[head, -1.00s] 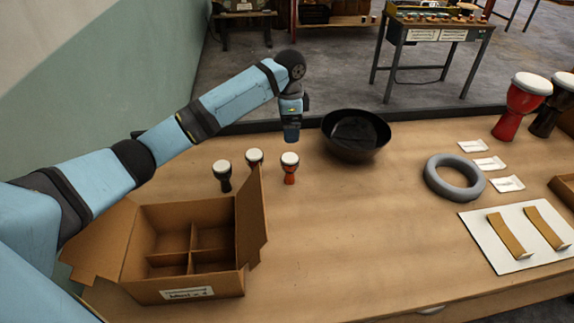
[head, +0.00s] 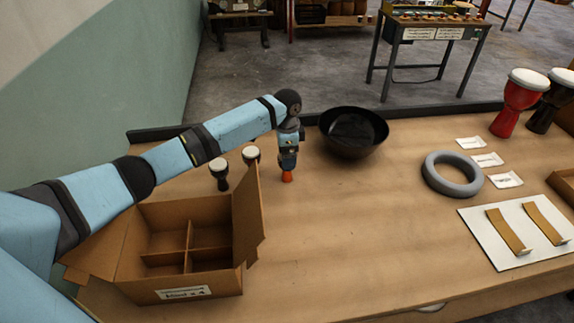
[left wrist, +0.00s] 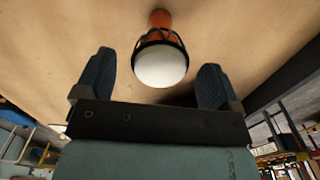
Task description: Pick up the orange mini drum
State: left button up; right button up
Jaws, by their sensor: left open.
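The orange mini drum (head: 287,177) stands on the table, mostly hidden behind my left gripper in the head view; only its orange base shows. In the left wrist view the orange mini drum (left wrist: 160,62) has its white head facing the camera, ahead of and between the two fingers. My left gripper (head: 288,164) is open and pointing down over the drum; its spread fingers also show in the left wrist view (left wrist: 153,82). I cannot tell whether either finger touches the drum. My right gripper is not in view.
Two other mini drums, one dark (head: 220,174) and one partly hidden (head: 251,155), stand to the left. An open divided cardboard box (head: 200,277) is in front of them. A black bowl (head: 353,147) is close on the right, with a grey ring (head: 436,184) farther right.

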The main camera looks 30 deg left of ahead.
aim_at(286, 177)
pick_arm(q)
notch_tip(286, 177, down, 2)
jog(key=shift+f, duration=0.25)
jog(key=c, duration=1)
jog(key=shift+r, duration=0.2)
